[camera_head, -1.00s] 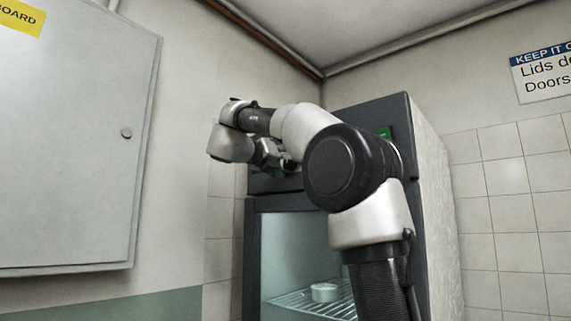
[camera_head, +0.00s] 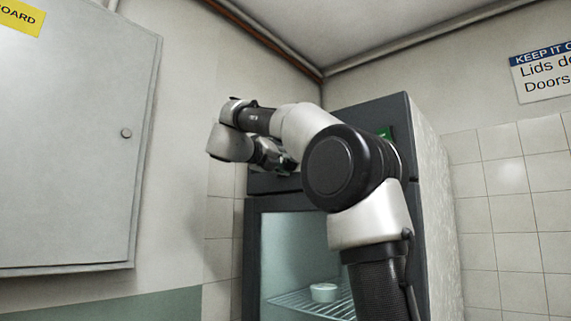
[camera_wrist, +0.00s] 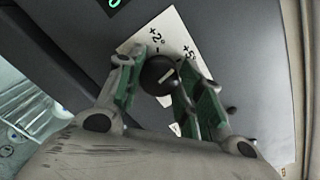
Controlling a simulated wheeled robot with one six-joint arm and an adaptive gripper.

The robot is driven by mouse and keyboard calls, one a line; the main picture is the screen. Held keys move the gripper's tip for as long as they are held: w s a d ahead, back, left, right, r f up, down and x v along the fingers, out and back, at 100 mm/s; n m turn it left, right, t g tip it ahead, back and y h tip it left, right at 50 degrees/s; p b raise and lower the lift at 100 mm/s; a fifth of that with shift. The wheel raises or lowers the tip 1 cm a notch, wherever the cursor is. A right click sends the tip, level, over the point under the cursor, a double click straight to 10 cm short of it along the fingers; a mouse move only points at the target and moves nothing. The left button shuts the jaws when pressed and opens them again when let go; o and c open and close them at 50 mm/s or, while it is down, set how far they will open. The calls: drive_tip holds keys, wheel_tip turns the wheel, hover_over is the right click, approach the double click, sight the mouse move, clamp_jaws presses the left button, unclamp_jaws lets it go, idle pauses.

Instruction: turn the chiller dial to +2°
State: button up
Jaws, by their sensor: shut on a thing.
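The chiller dial (camera_wrist: 158,76) is a round black knob with a short white line, on a white label plate (camera_wrist: 150,28) on the dark panel. The plate shows "+2°" above the knob and "+5°" to its upper right. The line slants toward the upper right, nearer the "+5°" side than "+2°". My gripper (camera_wrist: 156,79) is shut on the dial, one green-padded finger on each side. In the head view my gripper (camera_head: 272,155) is at the upper front of the chiller (camera_head: 438,210) and hides the dial. The plate's lower part is hidden by the fingers.
A green display (camera_wrist: 113,4) shows at the top of the panel. The chiller's lit interior with a wire shelf (camera_head: 290,300) and a white jar (camera_head: 323,292) is below. A grey wall cabinet (camera_head: 70,150) hangs at the left, apart from my arm.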

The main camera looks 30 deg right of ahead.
drive_tip(key=n, duration=0.4)
drive_tip(key=shift+w+f+n, duration=0.1)
drive_tip(key=shift+n, duration=2.6)
drive_tip(key=o, duration=1)
drive_tip(key=v, duration=1.2)
drive_tip(key=shift+w+a, duration=0.1)
